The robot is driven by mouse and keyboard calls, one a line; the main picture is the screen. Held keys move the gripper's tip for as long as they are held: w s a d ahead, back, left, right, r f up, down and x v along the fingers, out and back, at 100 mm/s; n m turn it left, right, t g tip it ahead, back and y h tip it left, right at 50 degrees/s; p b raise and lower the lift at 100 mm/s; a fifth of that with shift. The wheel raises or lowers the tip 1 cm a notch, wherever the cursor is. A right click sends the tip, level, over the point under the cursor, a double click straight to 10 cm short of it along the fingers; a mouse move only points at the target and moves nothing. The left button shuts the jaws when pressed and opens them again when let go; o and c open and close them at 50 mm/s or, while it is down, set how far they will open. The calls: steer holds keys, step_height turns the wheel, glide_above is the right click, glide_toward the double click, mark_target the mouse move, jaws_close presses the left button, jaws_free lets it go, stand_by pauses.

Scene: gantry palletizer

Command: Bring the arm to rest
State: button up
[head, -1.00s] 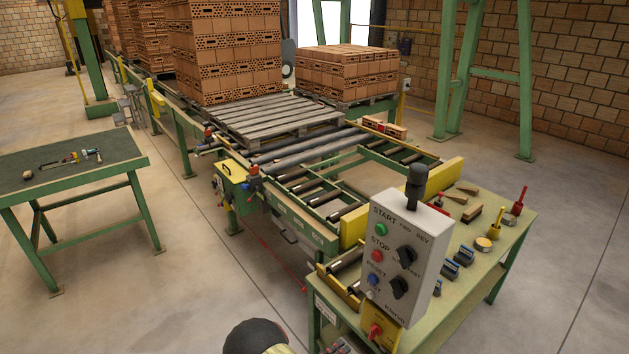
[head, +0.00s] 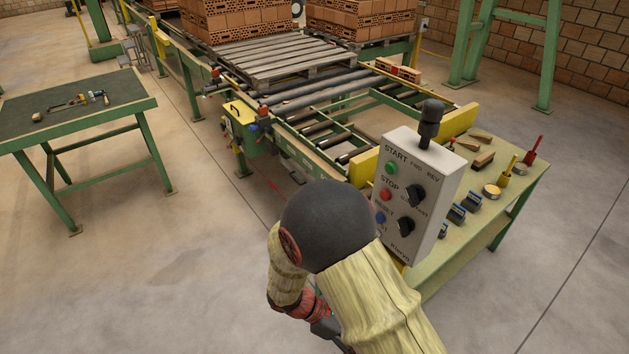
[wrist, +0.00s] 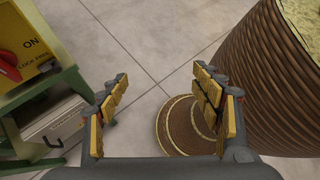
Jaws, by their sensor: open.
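My gripper (wrist: 160,108) shows in the wrist view with its two yellow-padded fingers spread wide apart and nothing between them. It points down toward the grey concrete floor (wrist: 150,45). In the head view my arm is folded at the bottom middle, with its dark rounded elbow in front of the control box. The gripper's fingers cannot be made out in the head view.
The grey control box (head: 411,195) with buttons and knobs stands close to my arm, beside the green workbench (head: 515,215) with tools. A yellow lock-out panel (wrist: 22,45) is left of my gripper. A roller conveyor (head: 310,105) lies behind.

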steer(key=s+d+r+m+t+y+b, duration=0.1)
steer(key=s+r+m+t+y+b, duration=0.1)
steer(key=r+m, duration=0.4)
steer(key=s+d+r+m+t+y+b, duration=0.2)
steer(key=r+m+y, duration=0.3)
steer(key=r, duration=0.6)
steer(key=s+d+r+m+t+y+b, duration=0.2)
steer(key=r+m+t+y, duration=0.1)
steer(key=r+m, duration=0.4)
step_height(320, 180, up, 2)
steer(key=shift+s+r+t, duration=0.1)
steer(key=shift+s+t, duration=0.2)
steer(key=shift+t, duration=0.1)
steer(key=shift+d, duration=0.1)
steer(key=shift+c, duration=0.3)
